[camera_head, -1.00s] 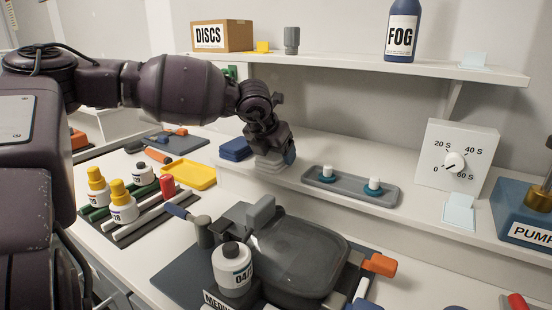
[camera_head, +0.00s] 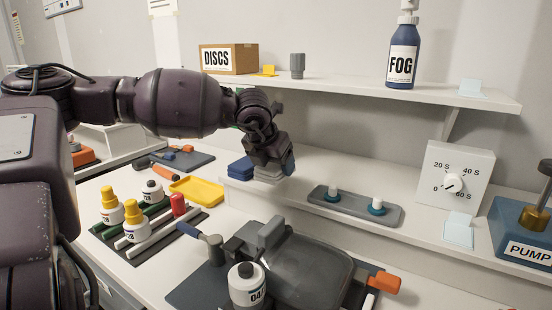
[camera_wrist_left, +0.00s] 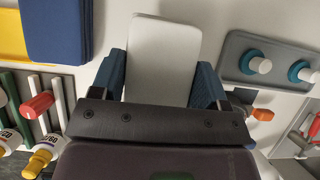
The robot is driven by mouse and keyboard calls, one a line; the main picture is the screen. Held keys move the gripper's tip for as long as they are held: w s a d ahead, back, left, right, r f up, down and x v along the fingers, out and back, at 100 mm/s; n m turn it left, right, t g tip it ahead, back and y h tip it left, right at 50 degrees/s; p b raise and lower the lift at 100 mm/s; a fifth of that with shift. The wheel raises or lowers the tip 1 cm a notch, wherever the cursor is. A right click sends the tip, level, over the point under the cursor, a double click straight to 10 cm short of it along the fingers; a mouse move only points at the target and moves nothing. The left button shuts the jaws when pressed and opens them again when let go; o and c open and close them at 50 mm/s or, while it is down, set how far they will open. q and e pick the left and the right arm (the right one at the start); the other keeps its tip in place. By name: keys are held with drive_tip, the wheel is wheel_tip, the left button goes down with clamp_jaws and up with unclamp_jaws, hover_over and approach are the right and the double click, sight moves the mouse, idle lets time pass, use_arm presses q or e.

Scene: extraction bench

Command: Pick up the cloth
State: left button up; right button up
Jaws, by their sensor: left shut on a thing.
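A light grey folded cloth (camera_head: 268,174) is between the fingers of my left gripper (camera_head: 270,163) at the front of the lower shelf. In the left wrist view the pale cloth (camera_wrist_left: 162,58) fills the gap between the two blue finger pads of the left gripper (camera_wrist_left: 160,84), which is shut on it. I cannot tell whether the cloth still touches the shelf. A dark blue folded cloth (camera_head: 240,166) lies just left of it; it also shows in the left wrist view (camera_wrist_left: 57,30). My right gripper is in neither view.
A grey tray (camera_head: 340,213) with two white-and-blue pieces sits right of the gripper on the lower shelf (camera_head: 305,165). Below are a yellow tray (camera_head: 205,191), a bottle rack and a dark lidded device (camera_head: 310,272). A dial box (camera_head: 455,178) stands further right.

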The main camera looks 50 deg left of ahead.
use_arm(q)
drive_tip(key=s+d+p, duration=0.4)
drive_tip(key=s+p, duration=0.2)
drive_tip(key=s, duration=0.8)
drive_tip(key=shift+d+p, duration=0.15)
drive_tip(key=shift+p, duration=0.15)
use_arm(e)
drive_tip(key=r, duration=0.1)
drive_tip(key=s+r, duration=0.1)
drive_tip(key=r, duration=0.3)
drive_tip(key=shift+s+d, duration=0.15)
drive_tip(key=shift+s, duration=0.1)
use_arm(q)
drive_tip(key=shift+o, duration=1.1)
drive_tip(key=shift+r, duration=0.1)
drive_tip(key=shift+c, duration=0.6)
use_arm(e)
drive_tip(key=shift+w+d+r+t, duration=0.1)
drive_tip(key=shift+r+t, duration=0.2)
